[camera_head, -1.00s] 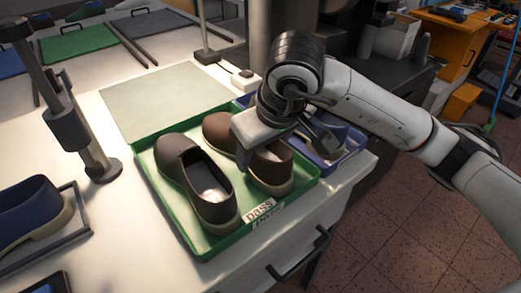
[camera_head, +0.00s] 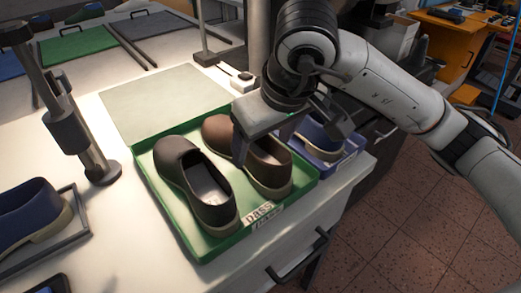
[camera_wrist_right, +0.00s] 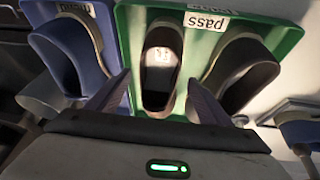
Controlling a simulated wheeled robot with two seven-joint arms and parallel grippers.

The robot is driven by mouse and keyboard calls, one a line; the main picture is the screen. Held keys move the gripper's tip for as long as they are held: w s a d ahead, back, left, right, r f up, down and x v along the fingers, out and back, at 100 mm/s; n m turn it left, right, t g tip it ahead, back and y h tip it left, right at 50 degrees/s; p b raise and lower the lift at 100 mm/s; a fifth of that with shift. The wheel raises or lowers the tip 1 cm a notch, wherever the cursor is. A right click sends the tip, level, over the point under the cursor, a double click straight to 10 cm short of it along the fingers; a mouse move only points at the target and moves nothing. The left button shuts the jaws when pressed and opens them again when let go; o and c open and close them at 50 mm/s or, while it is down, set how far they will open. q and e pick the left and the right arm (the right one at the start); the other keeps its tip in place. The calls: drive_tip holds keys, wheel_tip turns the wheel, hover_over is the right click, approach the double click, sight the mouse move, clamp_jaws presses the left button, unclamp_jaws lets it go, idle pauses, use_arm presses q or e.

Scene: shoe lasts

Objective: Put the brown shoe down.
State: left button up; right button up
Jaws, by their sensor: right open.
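The brown shoe (camera_head: 268,168) lies sole down in the green tray (camera_head: 206,252) marked "pass", on the right side of it. A darker, near-black shoe (camera_head: 176,160) lies beside it on the left. My right gripper (camera_head: 288,142) is over the brown shoe, open, its fingers apart. In the right wrist view, the brown shoe (camera_wrist_right: 160,90) shows between the two open fingers (camera_wrist_right: 160,80), with a gap on each side. The gripper's palm hides part of the shoe in the head view. My left gripper is not in view.
A blue tray (camera_head: 338,165) with a blue shoe (camera_head: 318,135) stands close on the right of the green tray. A dark stand (camera_head: 72,130) is on the left, near another blue shoe (camera_head: 28,212) on a grey tray.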

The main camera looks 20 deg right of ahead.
drive_tip(key=v, duration=0.7)
drive_tip(key=shift+r+p, duration=0.2)
drive_tip(key=shift+p, duration=0.1)
drive_tip(key=shift+s, duration=0.1)
idle(0.9)
